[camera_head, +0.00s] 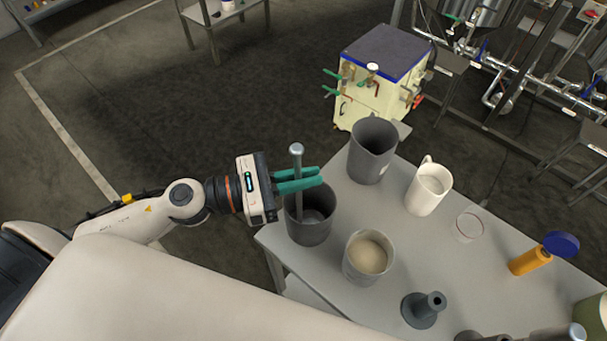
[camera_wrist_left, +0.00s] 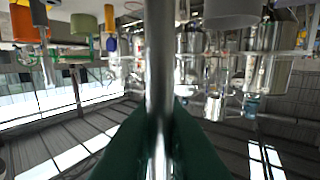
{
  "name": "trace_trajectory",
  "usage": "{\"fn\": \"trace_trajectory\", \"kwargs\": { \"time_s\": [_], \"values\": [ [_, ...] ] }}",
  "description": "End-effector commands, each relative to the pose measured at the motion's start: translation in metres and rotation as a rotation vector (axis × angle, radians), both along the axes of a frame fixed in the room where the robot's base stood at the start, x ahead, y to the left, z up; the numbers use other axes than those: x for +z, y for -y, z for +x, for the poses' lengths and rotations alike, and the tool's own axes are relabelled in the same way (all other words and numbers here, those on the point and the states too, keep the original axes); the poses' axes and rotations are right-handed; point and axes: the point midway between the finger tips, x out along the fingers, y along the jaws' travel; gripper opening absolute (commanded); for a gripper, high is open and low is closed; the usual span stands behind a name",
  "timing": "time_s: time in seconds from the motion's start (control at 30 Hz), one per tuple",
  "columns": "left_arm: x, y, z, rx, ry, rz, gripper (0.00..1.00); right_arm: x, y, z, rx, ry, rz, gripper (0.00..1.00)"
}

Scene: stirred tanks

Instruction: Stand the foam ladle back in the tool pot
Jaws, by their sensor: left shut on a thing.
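The foam ladle (camera_head: 296,150) shows as an upright steel handle with a rounded top. My left gripper (camera_head: 298,181) has its green fingers shut on this handle. In the left wrist view the handle (camera_wrist_left: 159,70) runs vertically between the green fingers (camera_wrist_left: 160,145). The dark grey tool pot (camera_head: 310,232) stands at the table's near left corner, below the gripper. The handle's lower part goes down inside the pot's rim in the head view. The ladle's lower end is hard to make out, and I cannot tell if it touches the pot's floor. My right gripper is not in view.
On the grey table (camera_head: 385,210) stand a tall grey jug (camera_head: 371,152), a white jug (camera_head: 428,190), a beaker of tan grain (camera_head: 368,258), a clear glass (camera_head: 468,226), a dark flanged piece (camera_head: 423,309) and an orange-handled tool (camera_head: 530,259). A cream machine (camera_head: 375,85) stands behind.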

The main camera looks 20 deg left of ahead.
Motion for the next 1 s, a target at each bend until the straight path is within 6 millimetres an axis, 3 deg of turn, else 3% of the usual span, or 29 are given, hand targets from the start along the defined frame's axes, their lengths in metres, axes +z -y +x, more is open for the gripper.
{"fn": "trace_trajectory", "kwargs": {
  "time_s": [0.03, 0.17, 0.67, 1.0],
  "values": [
    [-0.002, 0.0, 0.0, 0.0, 0.0, 0.0, 0.12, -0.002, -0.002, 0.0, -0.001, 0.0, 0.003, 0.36],
    [-0.001, 0.0, 0.0, 0.0, 0.0, 0.0, 0.32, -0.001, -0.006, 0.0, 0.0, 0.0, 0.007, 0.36],
    [0.004, 0.0, 0.0, 0.0, 0.0, 0.0, 0.32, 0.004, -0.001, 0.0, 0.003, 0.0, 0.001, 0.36],
    [-0.004, -0.026, -0.02, -0.001, -0.003, 0.001, 0.32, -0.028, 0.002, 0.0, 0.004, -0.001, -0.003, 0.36]
  ]
}}
